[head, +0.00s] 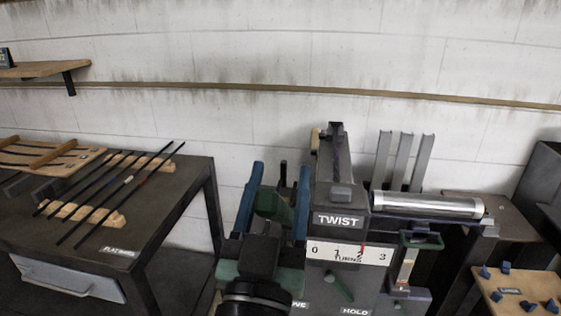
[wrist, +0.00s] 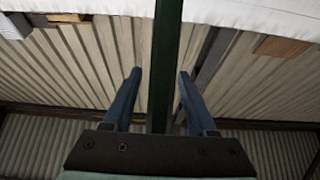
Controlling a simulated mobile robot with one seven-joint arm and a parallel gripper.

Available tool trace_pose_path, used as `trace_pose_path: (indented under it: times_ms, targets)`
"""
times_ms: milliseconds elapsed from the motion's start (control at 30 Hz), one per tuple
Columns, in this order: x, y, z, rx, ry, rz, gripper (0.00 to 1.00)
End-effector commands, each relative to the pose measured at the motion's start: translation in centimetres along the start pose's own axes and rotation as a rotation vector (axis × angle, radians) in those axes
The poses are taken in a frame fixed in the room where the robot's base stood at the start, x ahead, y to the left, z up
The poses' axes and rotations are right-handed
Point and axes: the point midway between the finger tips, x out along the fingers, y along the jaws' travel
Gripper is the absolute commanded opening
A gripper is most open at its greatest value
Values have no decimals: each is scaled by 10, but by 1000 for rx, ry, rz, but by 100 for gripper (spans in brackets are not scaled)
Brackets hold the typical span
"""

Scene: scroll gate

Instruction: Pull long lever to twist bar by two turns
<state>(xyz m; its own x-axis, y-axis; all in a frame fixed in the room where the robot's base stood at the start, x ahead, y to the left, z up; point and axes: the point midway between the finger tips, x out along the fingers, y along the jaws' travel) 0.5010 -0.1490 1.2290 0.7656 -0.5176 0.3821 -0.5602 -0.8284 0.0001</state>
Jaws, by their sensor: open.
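The machine marked TWIST (head: 339,220) stands right of centre in the head view. In the wrist view, a dark green bar (wrist: 167,45), seemingly the long lever, runs between the open fingers (wrist: 159,74). I see a gap on each side of it; contact cannot be told. My arm hides much of the lever in the head view. The twisted bar itself is not clearly visible.
A small green lever (head: 338,287) sits on the machine's front panel near HOLD. A shiny metal cylinder (head: 425,205) lies at right. A dark table (head: 165,225) with several thin rods stands left. A wooden board (head: 520,290) with blue pieces is at lower right.

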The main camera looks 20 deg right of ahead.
Motion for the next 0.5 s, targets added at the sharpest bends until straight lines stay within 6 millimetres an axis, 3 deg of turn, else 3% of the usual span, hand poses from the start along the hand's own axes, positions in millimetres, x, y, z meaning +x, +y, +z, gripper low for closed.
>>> trace_pose_path:
  times_ms: [133, 433, 500]
  targets:
    - [11, 0, -1, 0, 2, 1, 57]
    - [12, 0, 0, 0, 1, 0, 57]
    - [12, 0, 0, 0, 1, 0, 45]
